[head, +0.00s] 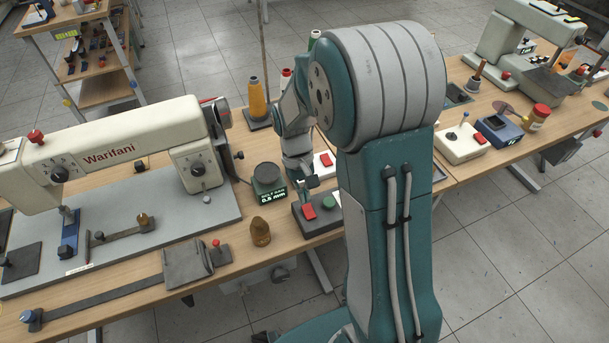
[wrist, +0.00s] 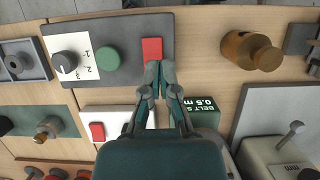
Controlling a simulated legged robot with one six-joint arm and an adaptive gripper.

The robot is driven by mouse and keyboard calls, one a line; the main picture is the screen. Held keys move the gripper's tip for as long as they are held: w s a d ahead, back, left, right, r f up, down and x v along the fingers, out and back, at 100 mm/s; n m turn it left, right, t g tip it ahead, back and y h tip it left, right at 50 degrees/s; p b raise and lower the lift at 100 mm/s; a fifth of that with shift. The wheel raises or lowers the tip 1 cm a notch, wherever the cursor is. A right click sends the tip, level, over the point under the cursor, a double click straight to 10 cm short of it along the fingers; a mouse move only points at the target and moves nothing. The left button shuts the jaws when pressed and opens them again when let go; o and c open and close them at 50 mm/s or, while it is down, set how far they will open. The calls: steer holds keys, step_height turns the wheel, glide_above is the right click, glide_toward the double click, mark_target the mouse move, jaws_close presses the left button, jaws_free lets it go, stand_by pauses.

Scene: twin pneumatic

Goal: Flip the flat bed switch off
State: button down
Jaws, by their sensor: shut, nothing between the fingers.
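A dark grey control box (head: 318,222) lies on the table edge beside the cream sewing machine. It bears a red rectangular button (head: 309,211) and a round green button (head: 329,202). In the wrist view the box (wrist: 130,28) also shows a black knob (wrist: 66,63) on a white dial, the green button (wrist: 108,58) and the red button (wrist: 152,50). No label names the switch. My gripper (wrist: 160,66) is shut and empty, its fingertips at the near edge of the red button. I cannot tell whether they touch it. My arm hides part of the box in the head view.
A brass weight (wrist: 250,50) stands beside the control box. The cream sewing machine (head: 110,150) fills the left.

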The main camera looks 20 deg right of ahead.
mark_target(304, 211)
step_height(304, 211, up, 9)
stand_by(0.3)
steer(key=shift+r, duration=0.1)
steer(key=s+a+r+t, duration=0.2)
steer(key=s+r+t, duration=0.7)
steer(key=s, duration=0.5)
step_height(304, 211, up, 2)
steer(key=shift+a+t, duration=0.15)
steer(key=shift+t, duration=0.15)
